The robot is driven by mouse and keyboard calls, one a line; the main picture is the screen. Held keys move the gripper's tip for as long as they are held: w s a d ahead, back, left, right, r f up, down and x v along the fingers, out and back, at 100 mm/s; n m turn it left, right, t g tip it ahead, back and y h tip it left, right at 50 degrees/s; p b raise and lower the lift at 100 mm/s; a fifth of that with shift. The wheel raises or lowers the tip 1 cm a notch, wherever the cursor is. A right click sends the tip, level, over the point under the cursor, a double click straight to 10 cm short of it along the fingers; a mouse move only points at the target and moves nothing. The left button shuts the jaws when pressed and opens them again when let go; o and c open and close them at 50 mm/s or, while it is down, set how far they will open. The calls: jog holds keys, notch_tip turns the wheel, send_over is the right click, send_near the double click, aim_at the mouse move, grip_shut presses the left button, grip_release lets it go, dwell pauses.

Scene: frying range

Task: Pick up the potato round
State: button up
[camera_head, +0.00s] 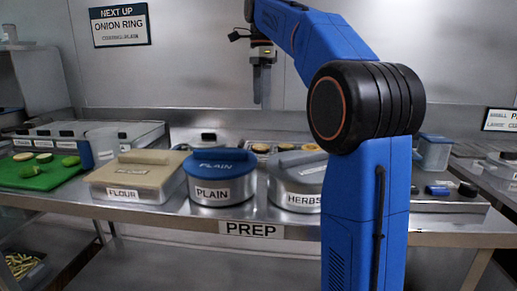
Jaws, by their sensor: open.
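Several small yellow-brown rounds (261,148) lie on a shallow metal tray (247,143) at the back of the prep table. I cannot tell which of them is the potato round; the lidded tubs in front partly hide the tray. My gripper (262,103) hangs pointing down above the tray area, well clear of the table. It is open, though its fingers look narrow from here, and nothing shows between them.
A beige flour box (125,192), a blue-lidded plain tub (222,190) and a grey herbs tub (295,187) line the front of the prep table (430,230). A green board (30,180) with green slices lies left. A sign (119,25) hangs behind.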

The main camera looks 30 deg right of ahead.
send_over(260, 146)
jog(key=s, duration=0.1)
notch_tip(260, 146, down, 10)
jog(key=shift+a+r, duration=0.1)
jog(key=shift+r, duration=0.15)
jog(key=shift+w+f, duration=0.2)
jog(key=shift+f, duration=1.15)
jog(key=shift+w+f, duration=0.15)
jog(key=shift+f, duration=1.15)
jog(key=c, duration=0.9)
